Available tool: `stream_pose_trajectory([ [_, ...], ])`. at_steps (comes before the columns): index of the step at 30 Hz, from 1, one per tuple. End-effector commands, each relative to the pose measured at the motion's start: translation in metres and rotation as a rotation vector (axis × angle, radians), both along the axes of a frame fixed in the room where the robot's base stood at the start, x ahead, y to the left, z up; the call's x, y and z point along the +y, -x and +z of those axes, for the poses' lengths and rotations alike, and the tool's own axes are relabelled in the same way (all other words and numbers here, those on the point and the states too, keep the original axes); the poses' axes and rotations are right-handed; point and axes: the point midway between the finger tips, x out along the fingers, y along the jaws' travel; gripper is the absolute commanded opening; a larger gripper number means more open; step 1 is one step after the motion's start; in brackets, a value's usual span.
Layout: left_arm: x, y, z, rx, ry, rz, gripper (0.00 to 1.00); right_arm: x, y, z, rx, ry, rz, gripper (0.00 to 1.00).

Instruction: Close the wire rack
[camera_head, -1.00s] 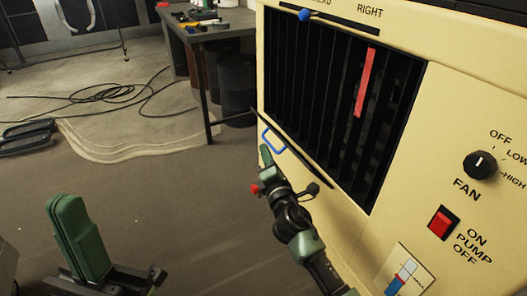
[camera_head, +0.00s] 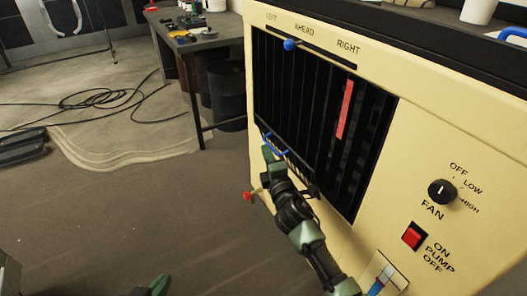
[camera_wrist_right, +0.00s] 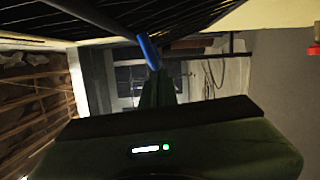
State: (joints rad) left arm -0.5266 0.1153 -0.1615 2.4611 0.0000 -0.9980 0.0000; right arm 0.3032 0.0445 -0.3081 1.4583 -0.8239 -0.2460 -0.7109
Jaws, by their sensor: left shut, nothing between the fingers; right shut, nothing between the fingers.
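The wire rack appears as dark bars along the bottom of the cream cooler's black vent opening (camera_head: 320,120); its exact outline is hard to make out. Its blue handle (camera_head: 284,152) is close to the lower left of the opening. My right gripper (camera_head: 268,152) is shut and empty, its tips at the handle; contact is unclear in the head view. In the right wrist view, the green fingers (camera_wrist_right: 156,90) point up at the blue handle (camera_wrist_right: 148,50), which overlaps their tips, with dark bars above. Only a tip of my left gripper (camera_head: 160,284) shows at the bottom edge, shut.
The cooler's panel (camera_head: 410,140) has a blue slider knob (camera_head: 289,44), fan dial (camera_head: 441,191) and red pump switch (camera_head: 414,236). A red knob (camera_head: 247,196) sticks out by my right gripper.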

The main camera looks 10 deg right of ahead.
Motion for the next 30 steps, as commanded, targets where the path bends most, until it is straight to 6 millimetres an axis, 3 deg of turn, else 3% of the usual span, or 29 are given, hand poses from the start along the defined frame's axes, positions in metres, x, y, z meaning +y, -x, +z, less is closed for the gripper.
stream_pose_trajectory([
  [6,0.027,0.076,-0.041,0.405,-0.088,0.031,0.0,-0.01,-0.004,0.012,0.028,-0.074,-0.002,0.0],
  [10,0.04,0.121,-0.05,0.604,-0.128,0.047,0.0,-0.016,-0.006,0.015,0.043,-0.116,-0.003,0.0],
  [18,0.039,0.121,-0.032,0.604,-0.127,0.046,0.0,-0.025,-0.009,0.022,0.073,-0.198,-0.001,0.0],
  [24,0.037,0.11,-0.073,0.627,-0.13,0.043,0.0,-0.031,-0.011,0.024,0.09,-0.246,-0.001,0.0],
  [30,0.036,0.106,-0.097,0.637,-0.131,0.04,0.0,-0.035,-0.013,0.024,0.1,-0.274,-0.001,0.0],
])
